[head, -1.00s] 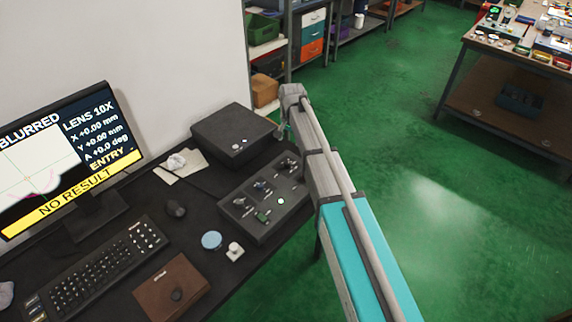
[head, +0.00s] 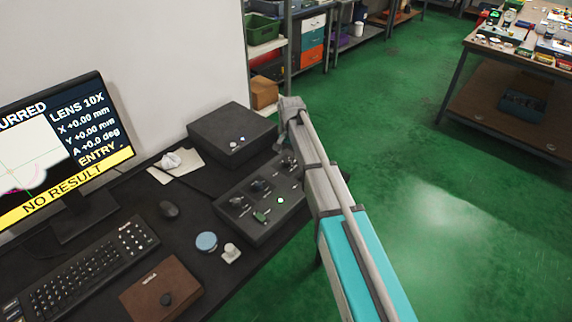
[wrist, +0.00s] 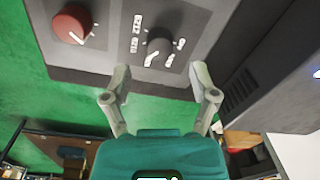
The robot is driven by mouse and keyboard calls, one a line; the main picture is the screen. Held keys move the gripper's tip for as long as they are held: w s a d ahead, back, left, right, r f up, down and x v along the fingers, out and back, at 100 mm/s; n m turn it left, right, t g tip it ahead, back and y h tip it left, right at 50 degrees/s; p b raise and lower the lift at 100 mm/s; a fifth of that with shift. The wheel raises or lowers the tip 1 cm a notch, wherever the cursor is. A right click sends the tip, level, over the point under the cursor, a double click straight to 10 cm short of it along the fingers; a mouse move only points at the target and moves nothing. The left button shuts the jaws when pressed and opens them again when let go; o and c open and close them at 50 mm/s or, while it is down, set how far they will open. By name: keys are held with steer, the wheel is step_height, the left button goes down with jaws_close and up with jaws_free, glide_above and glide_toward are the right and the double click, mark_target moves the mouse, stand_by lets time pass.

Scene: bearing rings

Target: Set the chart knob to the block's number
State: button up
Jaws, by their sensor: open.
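A dark control box (head: 240,222) with several small knobs and switches lies on the desk in the head view. In the wrist view my gripper (wrist: 160,94) is open and empty, its two fingers apart below a dark knob (wrist: 160,46) with white marks around it. A red knob (wrist: 72,22) is to its left on the same grey panel. The marks are too small to read, and I cannot tell which knob is the chart knob. In the head view the fingers are hidden behind my arm. No block with a readable number shows.
A monitor (head: 62,150) reads "NO RESULT" and "LENS 10X". A larger dark box (head: 228,128) stands behind the control box.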

mark_target(288, 160)
steer(key=shift+a+f+b, duration=0.1)
steer(key=shift+f+b, duration=1.6)
steer(key=shift+f, duration=0.35)
jaws_close()
